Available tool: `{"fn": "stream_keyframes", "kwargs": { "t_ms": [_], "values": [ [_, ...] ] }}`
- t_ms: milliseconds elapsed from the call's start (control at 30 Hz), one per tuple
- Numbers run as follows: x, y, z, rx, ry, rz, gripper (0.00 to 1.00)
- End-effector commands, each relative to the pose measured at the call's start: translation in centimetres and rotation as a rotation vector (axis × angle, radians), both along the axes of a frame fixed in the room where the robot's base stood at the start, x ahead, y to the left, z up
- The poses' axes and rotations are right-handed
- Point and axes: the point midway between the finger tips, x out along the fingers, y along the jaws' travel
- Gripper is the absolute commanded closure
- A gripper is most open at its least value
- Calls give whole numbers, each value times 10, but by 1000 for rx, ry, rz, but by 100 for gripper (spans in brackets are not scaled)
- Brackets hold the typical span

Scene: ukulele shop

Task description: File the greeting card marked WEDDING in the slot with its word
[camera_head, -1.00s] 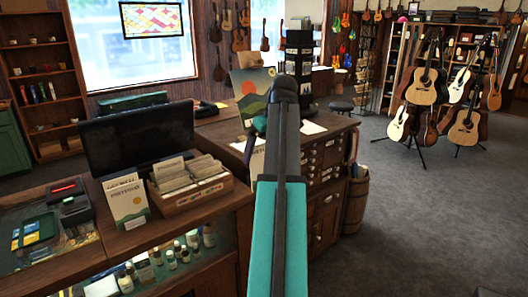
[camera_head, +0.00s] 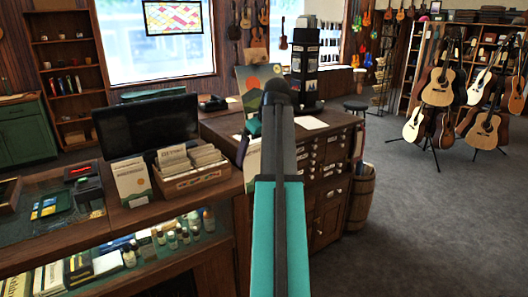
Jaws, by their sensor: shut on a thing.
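My arm rises through the middle of the view and hides most of my gripper (camera_head: 243,149), of which a dark part shows just left of the arm. The gripper is shut on a pale card (camera_head: 253,168), which shows as a narrow strip beside the arm. The word on this card cannot be read. A tall black rack (camera_head: 306,62) with small pale labels stands on the far wooden counter, just right of my arm's top. The labels are too small to read. The gripper and card appear in front of that counter's left part.
A wooden box of filed cards (camera_head: 196,178), an upright booklet (camera_head: 131,184) and a monitor (camera_head: 150,122) stand on the left counter (camera_head: 125,218). A picture with an orange sun (camera_head: 253,84) stands behind my arm. A barrel (camera_head: 360,198) and guitars (camera_head: 440,87) are right; open carpet (camera_head: 430,235) lies between.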

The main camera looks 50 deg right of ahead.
Motion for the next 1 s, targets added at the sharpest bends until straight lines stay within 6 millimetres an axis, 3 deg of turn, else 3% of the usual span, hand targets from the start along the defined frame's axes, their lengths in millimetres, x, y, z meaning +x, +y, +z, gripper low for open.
{"fn": "stream_keyframes", "kwargs": {
  "t_ms": [367,700,1000],
  "values": [
    [71,76,-16,2,2,136,39],
    [136,173,-36,2,2,276,39],
    [176,263,-56,2,3,375,39]
  ]
}}
